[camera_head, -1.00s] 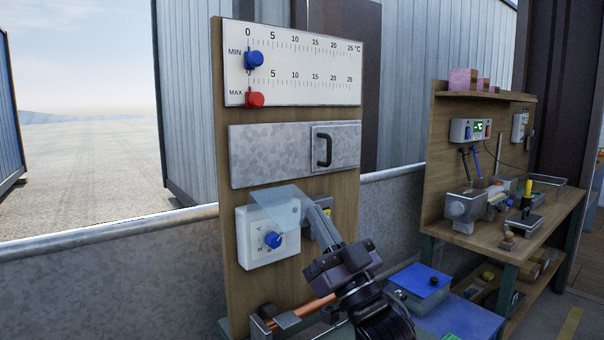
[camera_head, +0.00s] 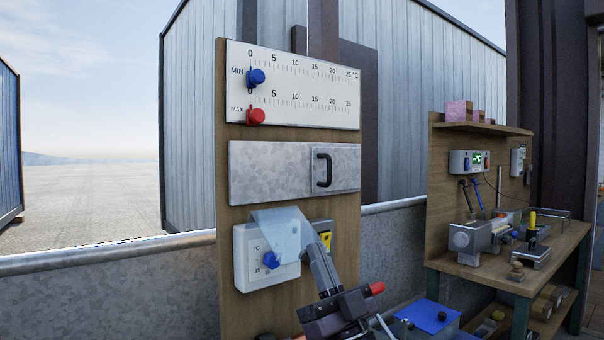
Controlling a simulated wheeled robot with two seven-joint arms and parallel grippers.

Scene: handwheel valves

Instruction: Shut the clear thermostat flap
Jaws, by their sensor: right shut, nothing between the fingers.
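The thermostat (camera_head: 242,270) is a white box with a blue knob (camera_head: 271,260), low on the wooden panel. Its clear bluish flap (camera_head: 278,230) hangs from the top edge, tilted outward and down over the upper right of the dial face. The flap stands away from the face; the knob shows at its lower edge. My right gripper (camera_head: 312,250) is shut and empty, with its fingertips at the right edge of the flap. I cannot tell whether they touch it. My left gripper is out of view.
Above are a metal sliding door with a black handle (camera_head: 322,170) and a scale board (camera_head: 300,108) with blue and red knobs. A yellow label (camera_head: 325,240) sits behind my gripper. A workbench (camera_head: 545,260) with tools stands at the right.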

